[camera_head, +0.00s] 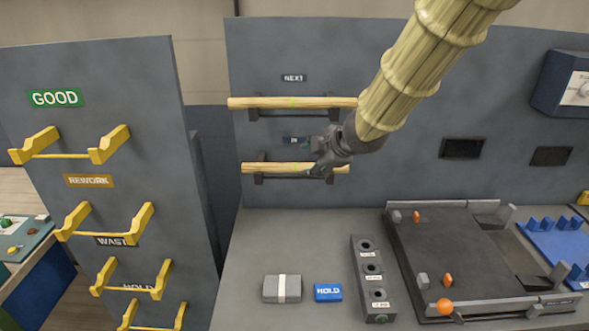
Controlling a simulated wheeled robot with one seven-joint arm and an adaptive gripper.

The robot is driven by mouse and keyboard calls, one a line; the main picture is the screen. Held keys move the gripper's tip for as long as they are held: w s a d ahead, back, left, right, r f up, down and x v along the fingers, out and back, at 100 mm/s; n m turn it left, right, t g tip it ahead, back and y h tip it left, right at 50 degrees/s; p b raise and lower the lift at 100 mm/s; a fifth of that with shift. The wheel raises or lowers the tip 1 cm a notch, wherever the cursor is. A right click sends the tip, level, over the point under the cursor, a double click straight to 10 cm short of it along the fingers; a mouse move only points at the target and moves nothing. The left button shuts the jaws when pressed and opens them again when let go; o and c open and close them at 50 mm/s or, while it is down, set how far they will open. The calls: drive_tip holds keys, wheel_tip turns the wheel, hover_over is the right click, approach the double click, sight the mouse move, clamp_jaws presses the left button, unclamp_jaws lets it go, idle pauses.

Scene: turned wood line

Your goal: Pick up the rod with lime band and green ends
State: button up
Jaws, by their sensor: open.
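Two pale wooden rods lie level on dark brackets on the grey upright panel. The upper rod (265,103) rests below the NEXT label and shows a faint lime tint near its middle. The lower rod (270,168) also shows a faint greenish patch near its middle, close to my gripper. Green ends cannot be made out on either rod. My gripper (314,170) is open, at the right half of the lower rod, and hides part of it. Whether the fingers are around the rod or in front of it cannot be told.
Yellow rod holders (60,154) labelled GOOD, REWORK and others stand on the left panel. On the bench are a grey block (282,289), a blue HOLD block (328,292), a holed block (366,285) and a dark fixture (455,250). The front left bench is clear.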

sight(300, 167)
drive_tip(key=shift+p+x, duration=1.05)
drive_tip(key=shift+x, duration=3.1)
clamp_jaws()
